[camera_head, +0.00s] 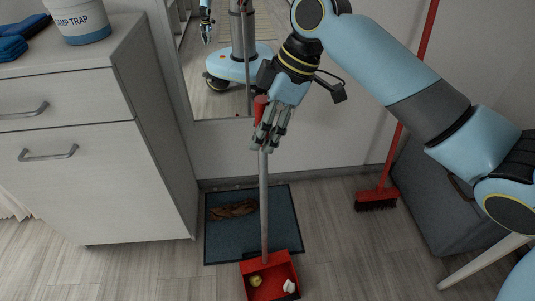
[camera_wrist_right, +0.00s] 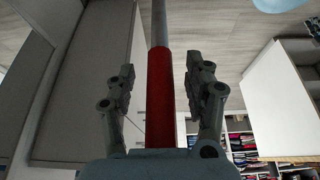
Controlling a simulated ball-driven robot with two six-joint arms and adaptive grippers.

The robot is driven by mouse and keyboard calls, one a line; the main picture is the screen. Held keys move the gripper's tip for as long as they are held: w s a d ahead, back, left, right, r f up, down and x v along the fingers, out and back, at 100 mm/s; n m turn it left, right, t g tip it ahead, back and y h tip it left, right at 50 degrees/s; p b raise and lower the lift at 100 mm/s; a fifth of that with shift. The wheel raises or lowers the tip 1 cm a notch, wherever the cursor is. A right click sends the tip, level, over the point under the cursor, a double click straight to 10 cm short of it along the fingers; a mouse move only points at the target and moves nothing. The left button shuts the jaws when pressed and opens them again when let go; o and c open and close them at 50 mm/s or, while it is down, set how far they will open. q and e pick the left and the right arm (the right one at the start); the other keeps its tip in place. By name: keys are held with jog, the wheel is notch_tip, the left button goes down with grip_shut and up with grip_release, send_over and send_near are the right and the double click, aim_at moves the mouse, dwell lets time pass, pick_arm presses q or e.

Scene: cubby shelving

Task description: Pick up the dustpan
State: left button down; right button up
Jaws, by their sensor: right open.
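The dustpan (camera_head: 270,262) has a red pan on the floor at the bottom middle of the head view. A long grey handle with a red grip at the top rises upright from it. A yellowish bit and a white bit lie in the pan. My right gripper (camera_head: 270,135) is at the upper part of the handle. In the right wrist view, the red grip (camera_wrist_right: 160,95) stands between the two open fingers of my right gripper (camera_wrist_right: 160,90), with a gap on each side. My left gripper is not in view, apart from what a mirror reflects.
A white drawer cabinet (camera_head: 70,150) stands at the left. A dark mat (camera_head: 282,215) with a brown patch lies behind the pan. A red broom (camera_head: 376,198) leans near a grey box (camera_head: 430,195) at the right. A mirror (camera_head: 200,100) is on the wall behind.

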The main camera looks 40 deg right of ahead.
grip_shut()
jog(key=shift+r, duration=0.15)
dwell(0.4)
